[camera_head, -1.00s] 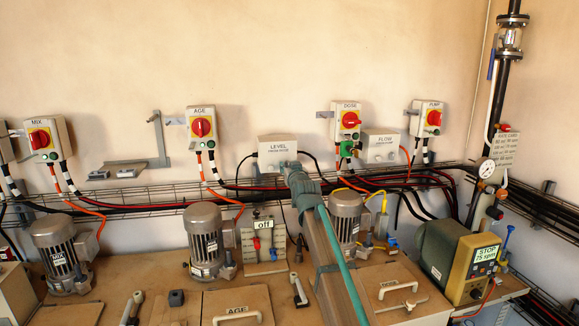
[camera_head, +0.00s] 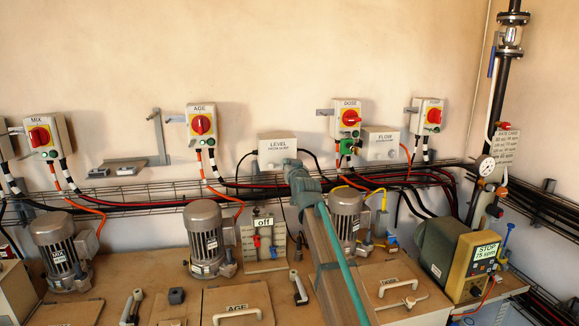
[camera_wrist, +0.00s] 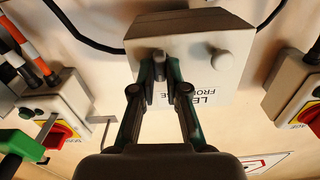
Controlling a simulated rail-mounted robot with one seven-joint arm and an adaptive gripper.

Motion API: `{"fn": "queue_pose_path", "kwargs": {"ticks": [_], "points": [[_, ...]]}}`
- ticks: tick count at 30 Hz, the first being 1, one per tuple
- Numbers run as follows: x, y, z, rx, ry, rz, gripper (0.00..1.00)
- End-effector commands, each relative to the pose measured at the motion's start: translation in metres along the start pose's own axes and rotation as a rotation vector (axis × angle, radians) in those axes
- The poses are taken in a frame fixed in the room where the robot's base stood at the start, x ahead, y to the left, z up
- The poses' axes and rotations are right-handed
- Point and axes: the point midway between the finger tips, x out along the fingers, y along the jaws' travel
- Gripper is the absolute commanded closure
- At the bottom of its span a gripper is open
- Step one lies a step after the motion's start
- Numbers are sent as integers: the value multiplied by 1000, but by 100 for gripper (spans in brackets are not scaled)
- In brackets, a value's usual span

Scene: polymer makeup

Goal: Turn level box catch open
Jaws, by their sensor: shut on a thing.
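The level box (camera_head: 272,151) is a pale box labelled LEVEL on the back wall. In the wrist view, the level box (camera_wrist: 205,78) appears upside down with its lettering partly hidden by my fingers. My gripper (camera_wrist: 160,72) is at the box's front, shut on a small catch (camera_wrist: 160,60) between its fingertips. Most of the catch is hidden by the fingers, so its turn angle cannot be told. A round knob (camera_wrist: 222,60) on the same face stands clear of the fingers. In the head view my arm hides the gripper.
Red-and-yellow switch boxes stand either side, AGE (camera_head: 201,121) and DOSE (camera_head: 347,118). The flow box (camera_head: 381,145) is to the right. Cables and a wire tray (camera_head: 150,197) run below. Motors (camera_head: 207,240) stand on the bench. The wall above the level box is clear.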

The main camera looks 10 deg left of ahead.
Motion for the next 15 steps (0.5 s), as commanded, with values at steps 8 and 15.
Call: {"fn": "queue_pose_path", "kwargs": {"ticks": [8, 15], "points": [[0, 1, 1, 191, 0, 0, 100], [0, 2, 1, 417, 0, 0, 100]]}}
